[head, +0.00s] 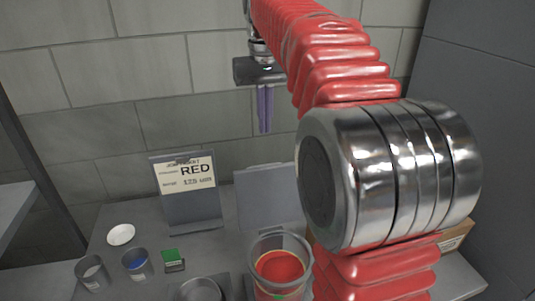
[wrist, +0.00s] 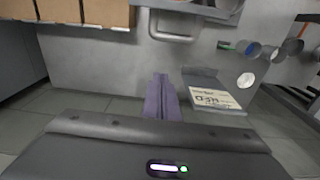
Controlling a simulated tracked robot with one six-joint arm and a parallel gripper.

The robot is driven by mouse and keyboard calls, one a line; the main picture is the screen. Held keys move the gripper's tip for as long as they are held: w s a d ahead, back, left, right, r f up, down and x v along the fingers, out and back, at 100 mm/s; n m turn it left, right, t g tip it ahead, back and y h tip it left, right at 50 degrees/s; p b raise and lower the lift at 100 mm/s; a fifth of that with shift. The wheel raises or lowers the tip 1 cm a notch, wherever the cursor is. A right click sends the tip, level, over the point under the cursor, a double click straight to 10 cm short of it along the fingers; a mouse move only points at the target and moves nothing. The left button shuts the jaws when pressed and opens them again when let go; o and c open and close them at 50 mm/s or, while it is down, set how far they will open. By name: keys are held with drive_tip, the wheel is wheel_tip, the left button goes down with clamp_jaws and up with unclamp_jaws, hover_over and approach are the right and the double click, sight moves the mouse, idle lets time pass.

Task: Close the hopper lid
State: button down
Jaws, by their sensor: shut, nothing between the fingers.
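A plain grey panel (head: 262,196), which looks like the hopper lid, stands raised and tilted at the back of the counter, right of the sign. In front of it is a round container (head: 281,268) with red contents, perhaps the hopper; my arm hides part of this area. My gripper (head: 264,130) points down in front of the wall, above and apart from the panel. Its purple fingers are together and empty.
A sign reading RED (head: 188,185) stands left of the panel, also in the wrist view (wrist: 215,98). A white dish (head: 121,234), two cups (head: 92,272) (head: 137,263) and a green-topped block (head: 173,258) are at left. Cardboard boxes (wrist: 85,12) line the wrist view's top left.

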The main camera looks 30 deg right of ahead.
drive_tip(key=s+f, duration=0.3)
drive_tip(key=f, duration=0.4)
drive_tip(key=shift+s+a, duration=0.2)
drive_tip(key=shift+a, duration=0.15)
drive_tip(key=shift+s, duration=0.15)
idle(0.5)
